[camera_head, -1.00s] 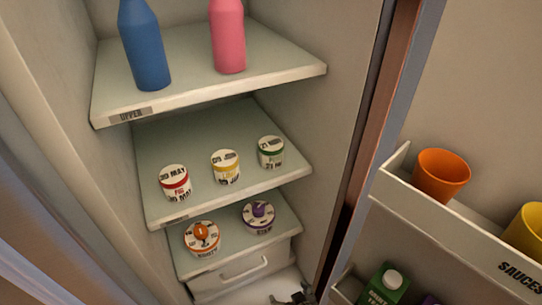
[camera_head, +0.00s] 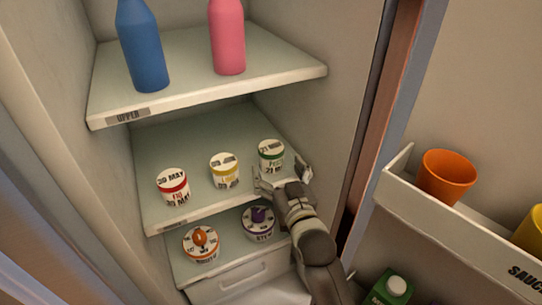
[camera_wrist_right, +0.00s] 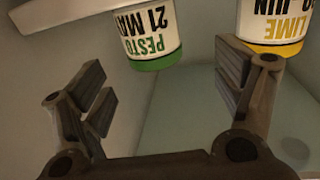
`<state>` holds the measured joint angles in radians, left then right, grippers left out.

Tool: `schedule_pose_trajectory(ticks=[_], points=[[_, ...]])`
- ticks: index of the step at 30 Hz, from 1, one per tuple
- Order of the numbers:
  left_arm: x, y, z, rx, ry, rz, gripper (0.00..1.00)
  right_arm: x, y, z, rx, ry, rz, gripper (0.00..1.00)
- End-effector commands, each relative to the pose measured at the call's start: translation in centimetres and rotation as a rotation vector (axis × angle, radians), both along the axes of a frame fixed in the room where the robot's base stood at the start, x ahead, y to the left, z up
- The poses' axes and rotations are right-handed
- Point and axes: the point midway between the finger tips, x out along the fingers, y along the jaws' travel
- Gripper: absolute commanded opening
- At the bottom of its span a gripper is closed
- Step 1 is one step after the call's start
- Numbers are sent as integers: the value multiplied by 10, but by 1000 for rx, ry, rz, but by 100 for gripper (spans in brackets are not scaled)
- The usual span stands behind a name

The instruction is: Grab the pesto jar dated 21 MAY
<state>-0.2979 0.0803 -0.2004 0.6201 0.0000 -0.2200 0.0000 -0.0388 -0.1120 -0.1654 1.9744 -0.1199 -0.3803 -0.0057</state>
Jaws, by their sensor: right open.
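The pesto jar (camera_head: 271,155) is white with a green band and stands upright at the right of the middle shelf. In the right wrist view the jar (camera_wrist_right: 150,37) appears upside down and its label reads PESTO 21 MAY. My right gripper (camera_head: 284,178) is open and empty at the shelf's front right, just in front of the jar. In the wrist view its fingers (camera_wrist_right: 168,88) are spread, with the jar beyond them and between their lines. My left gripper is not in view.
A yellow-banded lime jar (camera_head: 225,171) stands left of the pesto jar, and a red-banded jar (camera_head: 173,187) farther left. Orange-topped (camera_head: 201,244) and purple-topped (camera_head: 259,223) containers are on the shelf below. The upper shelf (camera_head: 190,90) is above; the door rack (camera_head: 440,220) is at right.

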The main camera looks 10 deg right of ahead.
Motion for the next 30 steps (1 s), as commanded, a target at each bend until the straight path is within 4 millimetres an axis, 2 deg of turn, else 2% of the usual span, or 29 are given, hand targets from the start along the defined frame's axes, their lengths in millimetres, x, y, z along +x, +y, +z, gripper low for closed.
schedule_pose_trajectory(ticks=[3, 13, 22, 30], points=[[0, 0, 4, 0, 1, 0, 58, 17, 2, 2, 0, -1, 0, 86], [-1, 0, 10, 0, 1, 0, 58, 37, 3, 2, 0, 0, 1, 86], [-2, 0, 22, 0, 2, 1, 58, 72, 1, 2, 0, 1, 1, 86], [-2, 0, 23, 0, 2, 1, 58, 83, 2, 0, 1, 0, 1, 86]])
